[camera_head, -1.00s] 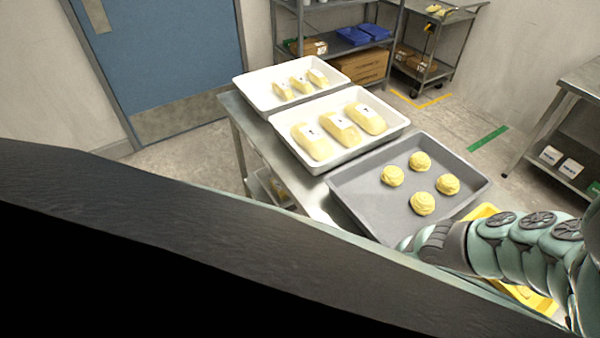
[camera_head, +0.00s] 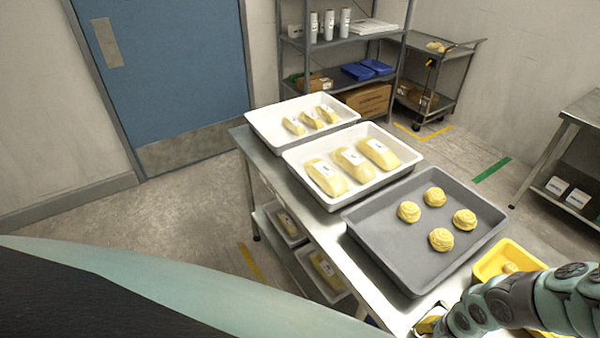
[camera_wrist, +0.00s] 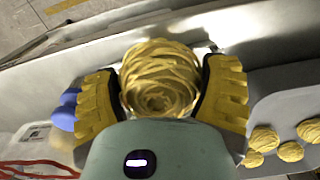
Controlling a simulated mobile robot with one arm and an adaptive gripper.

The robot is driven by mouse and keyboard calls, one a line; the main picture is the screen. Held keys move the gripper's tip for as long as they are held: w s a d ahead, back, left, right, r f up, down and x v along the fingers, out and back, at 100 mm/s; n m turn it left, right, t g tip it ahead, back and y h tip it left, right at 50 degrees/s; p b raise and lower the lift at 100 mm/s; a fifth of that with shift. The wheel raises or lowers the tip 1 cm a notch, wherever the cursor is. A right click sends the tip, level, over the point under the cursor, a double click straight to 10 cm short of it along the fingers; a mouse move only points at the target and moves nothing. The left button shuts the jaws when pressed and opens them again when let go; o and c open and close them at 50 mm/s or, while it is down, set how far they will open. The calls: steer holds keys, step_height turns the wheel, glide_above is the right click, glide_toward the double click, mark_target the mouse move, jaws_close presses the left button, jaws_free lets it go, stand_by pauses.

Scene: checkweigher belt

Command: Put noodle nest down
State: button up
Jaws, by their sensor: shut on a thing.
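A pale yellow noodle nest (camera_wrist: 160,78) sits between the yellow ribbed fingers of my gripper (camera_wrist: 165,85) in the wrist view. The gripper is shut on its two sides. In the head view, only a yellow part of my gripper (camera_head: 431,321) shows at the bottom, beside the steel table's near end; the held nest cannot be made out there. A grey tray (camera_head: 385,252) on the table holds several loose noodle nests (camera_head: 441,239), well apart from each other. These nests (camera_wrist: 264,139) also show at the right of the wrist view.
Two white trays (camera_head: 337,202) with wrapped packs (camera_head: 352,162) stand behind the grey tray. A yellow container (camera_head: 490,262) with a nest inside is at the right, partly hidden by my arm. Bare grey tray floor lies around the nests. Shelving (camera_head: 397,50) stands farther back.

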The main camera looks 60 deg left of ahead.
steer(key=shift+m, duration=0.7)
steer(key=w+d+r, duration=0.1)
steer(key=w+d, duration=0.1)
steer(key=w+d+r, duration=0.1)
steer(key=w+d, duration=0.1)
steer(key=d, duration=0.1)
steer(key=w+d+r, duration=0.1)
steer(key=w+d, duration=0.1)
steer(key=shift+d, duration=0.4)
steer(key=w+d+r+m, duration=0.3)
steer(key=w+d+r, duration=0.65)
steer(key=r, duration=0.45)
steer(key=w+a+r+n, duration=0.2)
steer(key=w+a+r, duration=0.15)
steer(key=r, duration=0.55)
steer(key=w+a+r+n, duration=0.25)
steer(key=a+r, duration=0.25)
steer(key=r, duration=0.3)
steer(key=w+a+r+n, duration=0.1)
steer(key=w+a+r, duration=0.3)
steer(key=r, duration=0.5)
step_height(320, 180, up, 26)
steer(key=p, duration=2.6)
steer(key=shift+s+d+p, duration=0.15)
steer(key=shift+d+p, duration=0.15)
steer(key=shift+p, duration=0.05)
steer(key=shift+f, duration=0.1)
